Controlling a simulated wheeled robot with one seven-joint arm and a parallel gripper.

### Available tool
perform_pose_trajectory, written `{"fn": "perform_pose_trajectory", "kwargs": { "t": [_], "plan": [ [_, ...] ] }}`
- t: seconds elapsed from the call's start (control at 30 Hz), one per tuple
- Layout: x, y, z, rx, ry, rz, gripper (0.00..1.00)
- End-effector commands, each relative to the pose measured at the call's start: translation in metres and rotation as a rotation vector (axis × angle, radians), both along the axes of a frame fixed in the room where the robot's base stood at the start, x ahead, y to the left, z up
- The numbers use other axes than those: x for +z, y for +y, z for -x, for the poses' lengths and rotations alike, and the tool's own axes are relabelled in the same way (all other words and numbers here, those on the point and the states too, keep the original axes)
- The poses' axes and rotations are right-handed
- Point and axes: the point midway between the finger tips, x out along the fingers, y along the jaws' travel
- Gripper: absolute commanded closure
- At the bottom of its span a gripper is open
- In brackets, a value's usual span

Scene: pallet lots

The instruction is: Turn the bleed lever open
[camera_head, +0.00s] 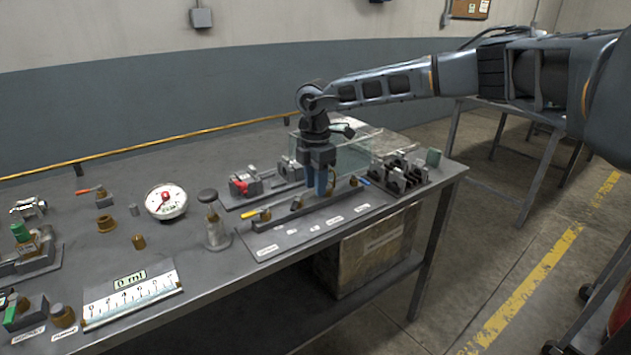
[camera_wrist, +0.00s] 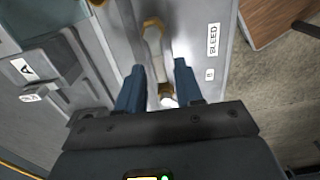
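My gripper (camera_head: 321,192) points down over the long valve rail (camera_head: 285,217) on the grey bench. In the wrist view its two blue fingers (camera_wrist: 160,68) stand apart, one on each side of the rail. A brass fitting (camera_wrist: 165,90) shows between them, and I see no grip on it. The BLEED label (camera_wrist: 213,40) lies on the plate to the right of the fingers. An amber-brown piece (camera_wrist: 152,24) on the rail lies level with that label; I cannot tell if it is the bleed lever. In the head view the fingers hide part of the rail.
A yellow-handled lever (camera_head: 262,213) and a blue-handled one (camera_head: 363,182) sit towards the rail's ends. A clear panel (camera_head: 350,150) stands behind my gripper. A dark clamp block (camera_head: 402,172) is at right, a pump-like cylinder (camera_head: 213,225) and a dial gauge (camera_head: 166,201) at left.

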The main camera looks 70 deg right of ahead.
Motion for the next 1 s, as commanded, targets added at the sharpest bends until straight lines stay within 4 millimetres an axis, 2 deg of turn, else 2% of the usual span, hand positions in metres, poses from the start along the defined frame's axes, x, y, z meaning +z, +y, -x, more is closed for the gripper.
{"fn": "perform_pose_trajectory", "kwargs": {
  "t": [0.03,0.37,0.73,1.0],
  "plan": [
    [0.0002,0.0,0.0,0.0,0.0,0.0,0.7],
    [0.0003,0.0,-0.0001,0.0,0.0,0.0,1.0],
    [0.0003,0.0003,0.0005,0.015,0.0,0.0,1.0],
    [0.0004,0.0021,0.0044,0.133,0.0,0.001,1.0]
  ]
}}
